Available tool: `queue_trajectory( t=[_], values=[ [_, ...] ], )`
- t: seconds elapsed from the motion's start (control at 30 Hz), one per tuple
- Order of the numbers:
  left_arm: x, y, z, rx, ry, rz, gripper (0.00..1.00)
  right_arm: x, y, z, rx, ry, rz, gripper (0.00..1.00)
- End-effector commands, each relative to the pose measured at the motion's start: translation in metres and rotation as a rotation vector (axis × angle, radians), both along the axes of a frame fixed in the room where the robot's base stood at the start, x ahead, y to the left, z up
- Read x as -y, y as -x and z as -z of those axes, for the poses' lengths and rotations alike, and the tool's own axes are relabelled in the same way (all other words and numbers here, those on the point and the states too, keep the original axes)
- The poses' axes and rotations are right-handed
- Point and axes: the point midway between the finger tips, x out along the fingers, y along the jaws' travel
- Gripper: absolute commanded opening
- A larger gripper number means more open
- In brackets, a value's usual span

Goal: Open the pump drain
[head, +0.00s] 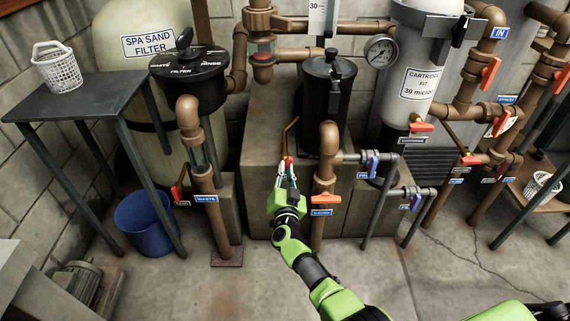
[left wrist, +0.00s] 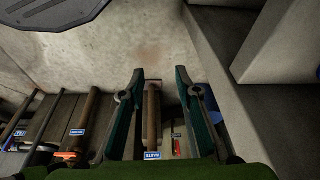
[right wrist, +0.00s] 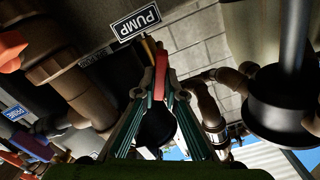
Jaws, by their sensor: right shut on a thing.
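The pump drain (head: 284,137) is a thin brass pipe beside the black pump pot (head: 326,92), on the concrete block. Its small red handle (head: 288,160) is at the tips of my right gripper (head: 287,166). In the right wrist view the right gripper (right wrist: 157,62) is shut on the red handle (right wrist: 160,48), with yellow brass next to it and a PUMP label (right wrist: 136,22) above. The fingers hide part of the handle. My left gripper (left wrist: 161,75) shows only in its own wrist view, open, with nothing between its fingertips.
A brown pipe with an orange handle (head: 325,199) stands just right of my right gripper. A waste pipe (head: 204,180) stands to the left. A dark table (head: 100,93) with a white basket (head: 57,68) and a blue bucket (head: 146,222) are at left. The front floor has free room.

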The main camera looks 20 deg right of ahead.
Motion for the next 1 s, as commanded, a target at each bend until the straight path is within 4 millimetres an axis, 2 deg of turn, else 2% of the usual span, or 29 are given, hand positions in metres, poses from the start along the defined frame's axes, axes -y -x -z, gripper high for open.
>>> queue_trajectory(
  t=[0.4, 0.8, 1.0],
  values=[
    [0.002, -0.006, 0.05, -0.027, -0.001, 0.004, 0.31, -0.001, 0.001, 0.001, -0.063, 0.2, -0.002, 0.0],
    [0.003, -0.002, 0.097, -0.052, -0.002, 0.009, 0.31, -0.001, 0.001, 0.002, -0.133, 0.44, -0.002, 0.0],
    [0.003, 0.001, 0.11, -0.058, -0.003, 0.01, 0.31, -0.001, 0.001, 0.002, -0.153, 0.518, -0.003, 0.0]
  ],
)
